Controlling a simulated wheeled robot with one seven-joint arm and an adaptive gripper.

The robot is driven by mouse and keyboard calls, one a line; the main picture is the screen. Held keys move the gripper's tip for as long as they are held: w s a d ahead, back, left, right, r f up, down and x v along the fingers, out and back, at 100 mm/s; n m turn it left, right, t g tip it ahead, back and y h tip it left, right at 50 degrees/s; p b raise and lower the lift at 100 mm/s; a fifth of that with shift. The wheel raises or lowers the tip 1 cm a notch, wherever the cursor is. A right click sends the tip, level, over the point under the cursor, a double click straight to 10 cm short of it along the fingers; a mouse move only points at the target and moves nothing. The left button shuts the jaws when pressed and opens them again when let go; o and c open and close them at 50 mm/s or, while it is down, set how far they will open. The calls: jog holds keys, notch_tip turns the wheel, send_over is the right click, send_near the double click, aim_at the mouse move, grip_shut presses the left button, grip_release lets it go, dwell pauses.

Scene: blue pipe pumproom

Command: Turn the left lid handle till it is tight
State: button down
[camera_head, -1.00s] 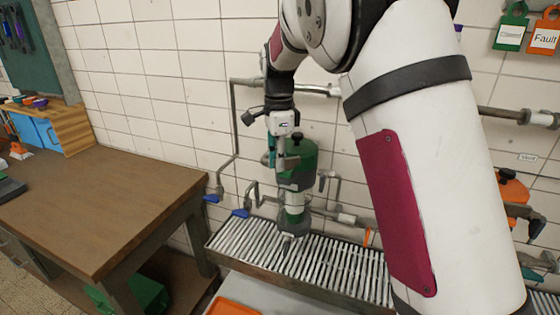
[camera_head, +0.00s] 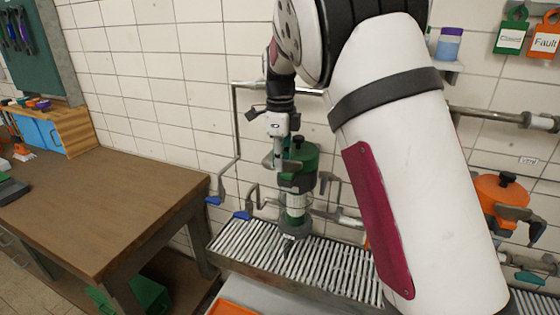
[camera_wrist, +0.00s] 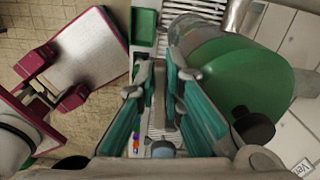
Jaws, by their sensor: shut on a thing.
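The left vessel (camera_head: 308,158) is upright, with a green lid and a black knob on top, over the slatted drain grate. In the wrist view its green lid (camera_wrist: 235,85) fills the right side, with the black knob (camera_wrist: 253,127) below. My gripper (camera_head: 275,163) points down at the vessel's left side, close against the lid edge. In the wrist view its two teal fingers (camera_wrist: 160,78) reach forward just left of the lid, with a gap showing between them. It is shut on the lid handle, which is mostly hidden by the fingers.
An orange-topped vessel (camera_head: 500,192) stands at the right. Pipes with blue valve handles (camera_head: 242,215) run along the tiled wall behind. A brown workbench (camera_head: 100,205) stands at the left. The grate (camera_head: 265,248) and an orange tray (camera_head: 232,308) lie below. My arm covers the middle right.

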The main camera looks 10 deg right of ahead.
jog(key=c, duration=2)
grip_release()
jog(key=shift+o, duration=0.2)
